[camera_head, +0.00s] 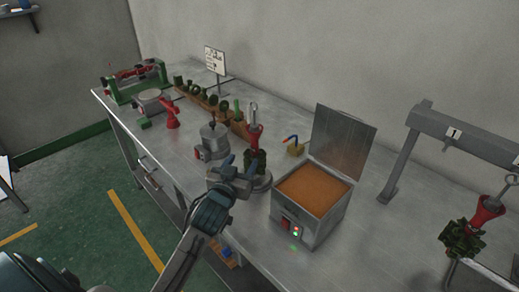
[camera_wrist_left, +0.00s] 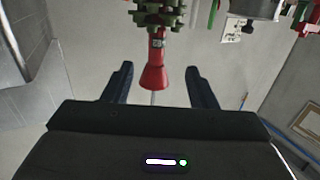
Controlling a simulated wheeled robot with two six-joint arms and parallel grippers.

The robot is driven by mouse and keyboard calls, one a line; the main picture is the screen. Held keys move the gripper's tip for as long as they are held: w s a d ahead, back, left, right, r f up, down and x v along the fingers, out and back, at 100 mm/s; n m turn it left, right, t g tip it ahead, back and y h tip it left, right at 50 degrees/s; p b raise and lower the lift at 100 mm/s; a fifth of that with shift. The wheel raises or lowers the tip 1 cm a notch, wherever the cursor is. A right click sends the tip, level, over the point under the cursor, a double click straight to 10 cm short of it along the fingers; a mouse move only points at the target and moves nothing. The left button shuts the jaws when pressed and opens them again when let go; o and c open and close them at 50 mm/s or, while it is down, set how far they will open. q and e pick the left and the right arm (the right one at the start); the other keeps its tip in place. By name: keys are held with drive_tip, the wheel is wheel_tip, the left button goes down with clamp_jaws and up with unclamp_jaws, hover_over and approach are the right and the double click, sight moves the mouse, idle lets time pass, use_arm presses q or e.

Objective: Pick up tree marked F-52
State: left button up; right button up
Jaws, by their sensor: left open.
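A wax tree with a red cone (camera_head: 255,135) and dark green patterns (camera_head: 255,160) stands upright on a round grey base, a metal hook on top. My left gripper (camera_head: 240,172) is open beside this tree, on its near left. In the left wrist view, which looks upside down, the red cone (camera_wrist_left: 154,72) lies between the two fingers (camera_wrist_left: 161,75), with a visible gap each side. A small tag (camera_wrist_left: 157,44) is on its stem; I cannot read it. Another tree (camera_head: 487,211) hangs from the grey rack at right; no mark is readable. My right gripper is not in view.
An open-lidded box of orange wax (camera_head: 312,188) stands right of the tree. A wooden strip with green pieces (camera_head: 212,100) and a sign (camera_head: 214,60) are behind. The grey rack (camera_head: 405,150) stands at right.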

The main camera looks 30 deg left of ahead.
sight(253, 141)
use_arm(q)
drive_tip(key=w, duration=0.1)
drive_tip(key=w+r, duration=0.1)
drive_tip(key=w, duration=0.1)
drive_tip(key=shift+w+a+r+t+p, duration=0.1)
drive_tip(key=shift+r+t+p, duration=0.2)
drive_tip(key=shift+r+p, duration=0.05)
drive_tip(key=w, duration=0.1)
drive_tip(key=w+p, duration=0.1)
drive_tip(key=w, duration=0.1)
drive_tip(key=shift+a, duration=0.2)
drive_tip(key=shift+w, duration=0.2)
drive_tip(key=w+p, duration=0.2)
drive_tip(key=w, duration=0.2)
drive_tip(key=shift+w+a, duration=0.1)
drive_tip(key=shift+a, duration=0.1)
drive_tip(key=shift+w+f, duration=0.15)
drive_tip(key=shift+w, duration=0.35)
drive_tip(key=shift+c, duration=1.3)
clamp_jaws()
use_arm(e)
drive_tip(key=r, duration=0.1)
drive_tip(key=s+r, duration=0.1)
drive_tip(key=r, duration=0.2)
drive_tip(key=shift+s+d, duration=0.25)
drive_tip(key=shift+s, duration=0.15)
